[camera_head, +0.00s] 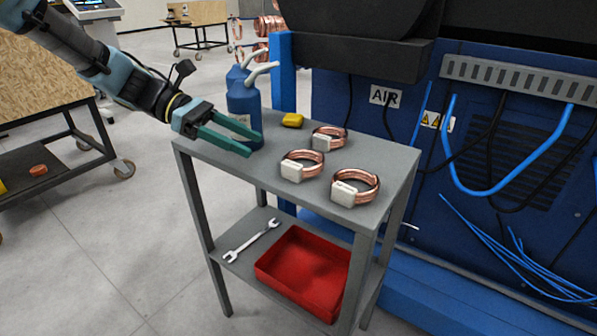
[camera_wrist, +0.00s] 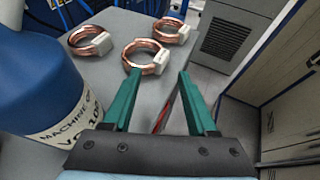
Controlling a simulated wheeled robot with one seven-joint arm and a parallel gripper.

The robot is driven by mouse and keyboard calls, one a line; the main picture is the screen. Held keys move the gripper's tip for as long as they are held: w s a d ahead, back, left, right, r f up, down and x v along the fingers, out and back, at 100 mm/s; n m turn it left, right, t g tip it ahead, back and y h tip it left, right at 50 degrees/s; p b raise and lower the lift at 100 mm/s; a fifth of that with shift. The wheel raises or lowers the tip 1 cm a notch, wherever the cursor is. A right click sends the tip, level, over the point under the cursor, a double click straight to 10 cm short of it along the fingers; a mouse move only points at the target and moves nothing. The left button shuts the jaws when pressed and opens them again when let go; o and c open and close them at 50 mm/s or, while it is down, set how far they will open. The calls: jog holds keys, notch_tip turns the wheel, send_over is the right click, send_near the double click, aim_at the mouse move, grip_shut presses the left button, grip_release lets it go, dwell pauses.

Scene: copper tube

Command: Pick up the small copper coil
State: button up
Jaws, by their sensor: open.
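Three copper coils, each with a white block on it, lie on the grey cart top (camera_head: 270,172): a far one (camera_head: 342,141), a middle one (camera_head: 314,169) and a near-right one (camera_head: 371,191). They look close in size, so I cannot tell which is the small one. My gripper (camera_head: 256,146) is open and empty over the cart's left side, left of the coils. In the wrist view the middle coil (camera_wrist: 129,58) is just beyond the spread green fingertips (camera_wrist: 157,76). The far coil (camera_wrist: 79,49) is to its left and the near-right coil (camera_wrist: 166,38) behind it.
Blue bottles (camera_head: 238,100) stand close behind my gripper; one (camera_wrist: 35,75) fills the wrist view's left side. A yellow object (camera_head: 292,120) lies behind the coils. The lower shelf holds a wrench (camera_head: 251,241) and a red tray (camera_head: 305,270). A blue machine stands behind the cart.

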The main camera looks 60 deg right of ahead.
aim_at(291, 170)
jog(key=x, duration=1.1)
jog(key=shift+d+r, duration=0.1)
jog(key=shift+r, duration=0.2)
grip_shut()
